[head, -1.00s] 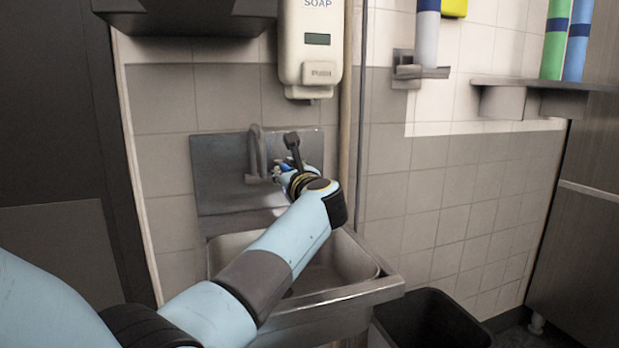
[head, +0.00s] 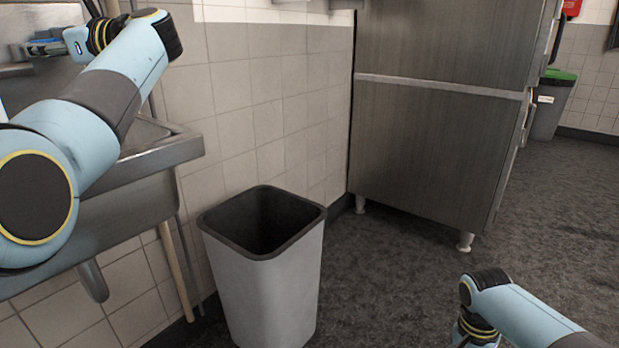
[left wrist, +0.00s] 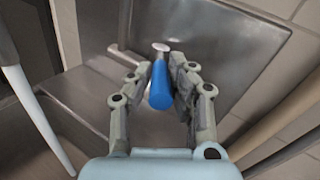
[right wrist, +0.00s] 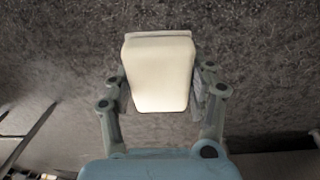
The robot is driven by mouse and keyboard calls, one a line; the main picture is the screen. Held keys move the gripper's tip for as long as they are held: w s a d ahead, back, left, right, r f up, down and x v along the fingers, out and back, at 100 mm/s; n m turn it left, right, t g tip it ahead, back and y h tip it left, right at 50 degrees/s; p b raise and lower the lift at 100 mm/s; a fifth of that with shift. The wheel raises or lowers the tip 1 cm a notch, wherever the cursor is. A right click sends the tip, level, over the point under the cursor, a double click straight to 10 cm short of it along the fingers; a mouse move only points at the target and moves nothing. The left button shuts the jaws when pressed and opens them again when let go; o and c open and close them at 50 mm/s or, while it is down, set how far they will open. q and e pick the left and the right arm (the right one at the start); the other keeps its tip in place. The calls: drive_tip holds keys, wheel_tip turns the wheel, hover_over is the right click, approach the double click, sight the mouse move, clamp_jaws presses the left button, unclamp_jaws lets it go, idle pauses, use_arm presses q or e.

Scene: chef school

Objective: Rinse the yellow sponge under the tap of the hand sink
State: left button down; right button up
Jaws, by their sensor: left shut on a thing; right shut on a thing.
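My left gripper (head: 45,47) is at the hand sink (head: 165,150), at the upper left of the head view. In the left wrist view, the left gripper (left wrist: 160,75) is shut on a blue cylinder (left wrist: 160,88), which looks like the tap's handle. A thin metal piece (left wrist: 128,57), seemingly part of the tap, shows behind it. In the right wrist view, my right gripper (right wrist: 160,85) is shut on a pale cream block (right wrist: 160,75), apparently the sponge, held above the dark floor. The right arm shows at the lower right of the head view; its fingers are out of frame there.
A grey waste bin (head: 265,285) with a dark rim stands open right of the sink. A steel cabinet (head: 435,150) stands behind it by the tiled wall. The dark floor (head: 400,270) right of the bin is clear. A green-lidded bin (head: 552,100) is far back.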

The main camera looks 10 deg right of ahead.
drive_tip(key=shift+w, duration=0.1)
use_arm(q)
drive_tip(key=c, duration=1.2)
unclamp_jaws()
drive_tip(key=shift+d, duration=0.1)
drive_tip(key=v, duration=0.7)
drive_tip(key=shift+d, duration=0.2)
